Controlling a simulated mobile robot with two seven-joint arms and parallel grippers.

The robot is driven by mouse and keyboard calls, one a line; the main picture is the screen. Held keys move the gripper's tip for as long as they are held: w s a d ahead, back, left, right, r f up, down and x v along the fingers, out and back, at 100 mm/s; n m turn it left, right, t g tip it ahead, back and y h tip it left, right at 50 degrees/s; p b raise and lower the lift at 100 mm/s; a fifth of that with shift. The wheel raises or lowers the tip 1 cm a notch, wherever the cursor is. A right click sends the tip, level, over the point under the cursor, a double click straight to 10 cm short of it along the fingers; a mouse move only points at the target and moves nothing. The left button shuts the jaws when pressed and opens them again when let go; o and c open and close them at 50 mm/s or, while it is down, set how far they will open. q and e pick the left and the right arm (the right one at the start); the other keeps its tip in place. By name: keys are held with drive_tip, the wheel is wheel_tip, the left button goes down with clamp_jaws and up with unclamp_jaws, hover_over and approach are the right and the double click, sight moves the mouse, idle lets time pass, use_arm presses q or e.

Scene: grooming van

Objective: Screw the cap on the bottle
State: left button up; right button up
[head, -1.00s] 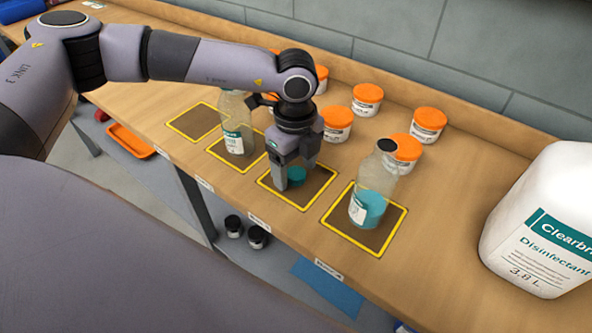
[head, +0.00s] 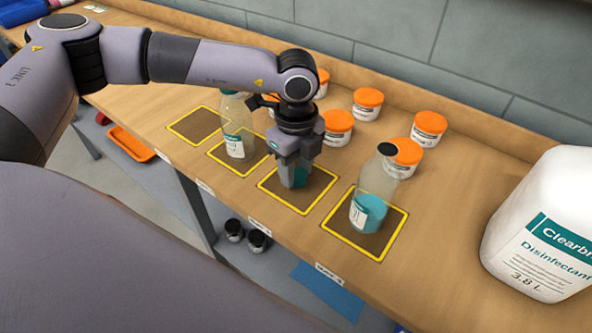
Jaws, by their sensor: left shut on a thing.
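My left gripper (head: 297,178) points down over the third yellow-edged square (head: 318,190) and is shut on a small teal cap (head: 300,177), mostly hidden between the fingers. I cannot tell whether the cap still touches the square. Another clear bottle (head: 378,183) with teal liquid and a black top (head: 387,149) stands upright on the fourth square, right of the gripper. My right gripper is out of view.
Several white tubs with orange lids (head: 367,103) stand behind the squares. A large white disinfectant jug (head: 545,225) stands at the right. The first square (head: 195,124) is empty. Below the bench are an orange tray (head: 131,143) and dark jars (head: 257,241).

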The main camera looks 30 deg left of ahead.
sight(296, 173)
use_arm(q)
wheel_tip(296, 173, up, 19)
drive_tip(key=b, duration=0.1)
drive_tip(key=shift+r, duration=0.15)
